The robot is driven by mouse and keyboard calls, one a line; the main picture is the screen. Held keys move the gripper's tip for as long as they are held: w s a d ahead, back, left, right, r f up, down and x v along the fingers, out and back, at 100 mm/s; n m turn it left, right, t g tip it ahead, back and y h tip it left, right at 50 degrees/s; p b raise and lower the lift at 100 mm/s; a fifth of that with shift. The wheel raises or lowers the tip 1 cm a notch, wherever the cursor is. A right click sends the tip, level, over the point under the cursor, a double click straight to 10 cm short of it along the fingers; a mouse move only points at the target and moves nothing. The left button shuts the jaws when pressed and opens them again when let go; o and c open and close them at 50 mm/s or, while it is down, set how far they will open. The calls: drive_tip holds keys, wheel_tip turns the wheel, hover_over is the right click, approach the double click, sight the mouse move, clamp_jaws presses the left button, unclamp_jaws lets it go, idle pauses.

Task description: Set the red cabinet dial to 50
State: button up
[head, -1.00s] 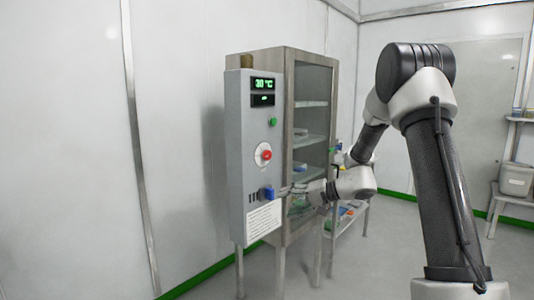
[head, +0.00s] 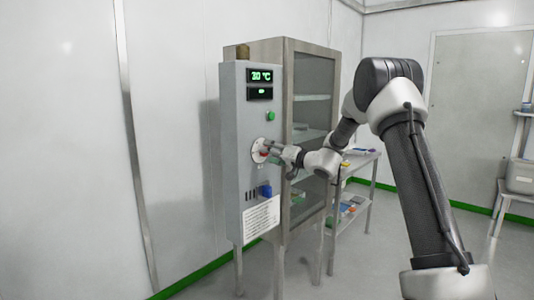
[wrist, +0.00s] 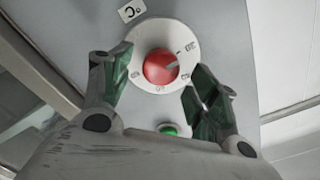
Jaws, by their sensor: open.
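The red dial (wrist: 160,67) sits on a round white scale plate (wrist: 150,33) in the wrist view, with a light mark on its right side. A 30 shows at the scale's upper right; the other numbers are too small to read surely. In the head view the dial (head: 261,150) is partly hidden by my gripper (head: 272,148). In the wrist view the two fingers of my gripper (wrist: 160,62) are open, one on each side of the dial; I cannot tell whether they touch it. The cabinet display (head: 262,76) reads 30 °C.
The grey control box (head: 236,150) carries a green button (head: 270,116) above the dial, and a blue switch (head: 265,190) and a white label (head: 261,217) below it. The glass-door cabinet (head: 310,100) stands just right of the box. A shelf table (head: 362,158) stands further right.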

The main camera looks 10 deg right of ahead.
drive_tip(key=shift+x, duration=1.15)
drive_tip(key=shift+c, duration=0.3)
drive_tip(key=c, duration=1)
drive_tip(key=shift+o, duration=0.2)
